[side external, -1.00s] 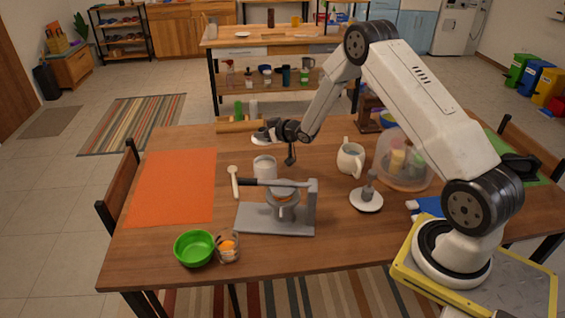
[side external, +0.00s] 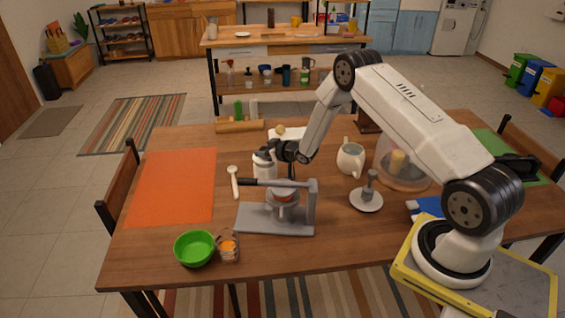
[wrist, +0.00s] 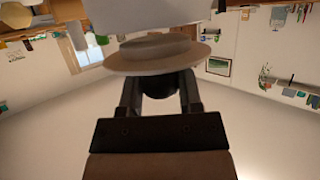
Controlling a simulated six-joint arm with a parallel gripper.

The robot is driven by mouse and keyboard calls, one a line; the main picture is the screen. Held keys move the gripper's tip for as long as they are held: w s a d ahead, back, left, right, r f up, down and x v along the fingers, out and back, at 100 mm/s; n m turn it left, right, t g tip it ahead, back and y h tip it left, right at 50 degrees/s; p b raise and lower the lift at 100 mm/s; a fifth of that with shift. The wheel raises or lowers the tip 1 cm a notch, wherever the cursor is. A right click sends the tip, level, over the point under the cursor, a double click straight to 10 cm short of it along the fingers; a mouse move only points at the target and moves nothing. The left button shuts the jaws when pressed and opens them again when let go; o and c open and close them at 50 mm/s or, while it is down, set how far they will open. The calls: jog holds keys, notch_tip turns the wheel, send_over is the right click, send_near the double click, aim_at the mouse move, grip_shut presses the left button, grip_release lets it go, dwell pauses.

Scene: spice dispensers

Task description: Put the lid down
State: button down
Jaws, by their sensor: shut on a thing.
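My gripper (wrist: 160,85) is shut on the lid (wrist: 158,55), a round, pale disc with a dark knob between my fingers in the wrist view. In the side view my gripper (side external: 272,153) is over the white jar (side external: 264,172), and the lid (side external: 262,158) is at the jar's mouth. The jar also shows as a pale shape (wrist: 150,14) beyond the lid in the wrist view. I cannot tell whether the lid touches the rim all round.
A grey press (side external: 277,218) with a dark handle stands just in front of the jar. A white spoon (side external: 234,182) lies to its left, beside an orange mat (side external: 175,187). A pitcher (side external: 350,160) and a glass dome (side external: 399,172) stand to the right.

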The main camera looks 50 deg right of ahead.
jog(key=shift+f, duration=0.7)
jog(key=shift+f, duration=0.2)
jog(key=shift+c, duration=1.4)
grip_release()
jog(key=shift+s, duration=0.1)
jog(key=v, duration=0.7)
jog(key=shift+s, duration=0.3)
jog(key=shift+d+r, duration=0.1)
jog(key=shift+r, duration=0.05)
jog(key=shift+o, duration=0.5)
